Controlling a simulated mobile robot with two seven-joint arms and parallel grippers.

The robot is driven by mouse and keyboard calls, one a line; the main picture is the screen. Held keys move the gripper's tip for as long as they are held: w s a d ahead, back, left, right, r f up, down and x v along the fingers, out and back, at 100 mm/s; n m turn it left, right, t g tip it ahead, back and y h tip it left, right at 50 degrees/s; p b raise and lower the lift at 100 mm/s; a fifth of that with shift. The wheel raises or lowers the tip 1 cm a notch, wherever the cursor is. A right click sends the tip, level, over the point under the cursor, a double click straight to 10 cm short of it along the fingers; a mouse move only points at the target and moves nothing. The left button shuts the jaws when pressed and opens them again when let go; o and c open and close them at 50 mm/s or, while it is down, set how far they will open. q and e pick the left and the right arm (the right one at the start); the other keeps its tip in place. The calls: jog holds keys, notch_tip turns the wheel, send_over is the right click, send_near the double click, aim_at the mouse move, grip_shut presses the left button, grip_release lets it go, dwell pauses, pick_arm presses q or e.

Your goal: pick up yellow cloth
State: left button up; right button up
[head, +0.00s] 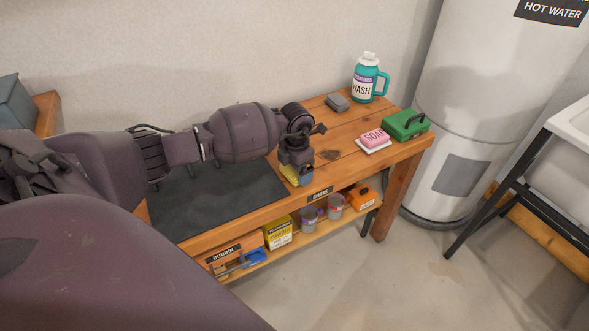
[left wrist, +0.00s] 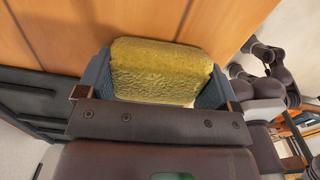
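The yellow cloth (left wrist: 160,72) looks like a thick, rough block with a paler lower edge. It lies between the two blue-grey finger pads of my left gripper (left wrist: 155,88) in the left wrist view and fills the gap between them. In the head view my left gripper (head: 296,170) points down at the bench's front edge, and a little of the yellow cloth (head: 291,180) shows beside the fingers. The gripper appears shut on it. Whether the cloth touches the wood is hidden. My right gripper does not show.
The wooden bench (head: 335,150) carries a dark mat (head: 215,200), a grey block (head: 337,102), a teal wash jug (head: 367,80), pink soap (head: 375,138) and a green box (head: 406,125). The lower shelf holds a yellow box (head: 278,233) and cans. A water heater (head: 470,110) stands right.

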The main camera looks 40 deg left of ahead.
pick_arm(q)
jog(key=shift+c, duration=0.8)
jog(key=shift+r, duration=0.1)
notch_tip(320, 180, up, 20)
jog(key=p, duration=0.3)
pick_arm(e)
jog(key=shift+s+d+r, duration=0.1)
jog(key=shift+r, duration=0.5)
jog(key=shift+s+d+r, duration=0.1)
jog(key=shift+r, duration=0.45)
